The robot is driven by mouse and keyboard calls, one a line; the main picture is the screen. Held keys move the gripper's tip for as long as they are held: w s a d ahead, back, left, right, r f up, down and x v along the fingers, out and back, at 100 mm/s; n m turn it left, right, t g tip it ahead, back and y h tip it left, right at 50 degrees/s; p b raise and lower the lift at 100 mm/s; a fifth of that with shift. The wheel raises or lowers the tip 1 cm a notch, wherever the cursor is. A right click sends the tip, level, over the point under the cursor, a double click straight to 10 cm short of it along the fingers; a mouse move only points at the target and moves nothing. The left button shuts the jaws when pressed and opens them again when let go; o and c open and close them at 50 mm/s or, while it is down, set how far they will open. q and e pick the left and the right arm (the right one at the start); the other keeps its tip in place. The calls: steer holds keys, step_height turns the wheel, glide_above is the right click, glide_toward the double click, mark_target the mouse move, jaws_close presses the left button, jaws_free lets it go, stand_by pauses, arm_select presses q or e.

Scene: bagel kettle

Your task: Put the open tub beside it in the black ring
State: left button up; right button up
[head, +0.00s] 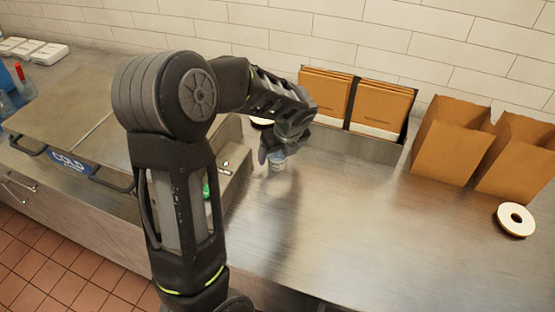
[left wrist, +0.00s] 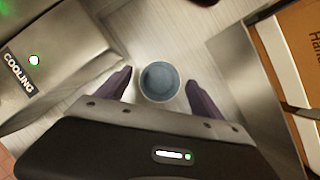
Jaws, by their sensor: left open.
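A small round open tub (left wrist: 159,82), blue-grey inside with a pale rim, stands on the metal counter in the left wrist view. It lies between the two dark fingers of my left gripper (left wrist: 159,88), with a gap on each side. In the head view my left gripper (head: 272,154) points down at the counter over the pale tub (head: 277,163), which is partly hidden by the fingers. My right gripper is not in view.
A metal box labelled COOLING (left wrist: 40,60) stands left of the tub. A rack of brown cardboard sleeves (head: 352,145) is behind to the right. Open paper bags (head: 450,145) and a white-topped ring (head: 516,219) are at the right. The front counter (head: 370,230) is clear.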

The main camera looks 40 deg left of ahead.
arm_select(q)
steer(key=c, duration=1.5)
step_height(320, 180, up, 10)
steer(key=shift+r+b, duration=0.1)
steer(key=shift+b, duration=0.35)
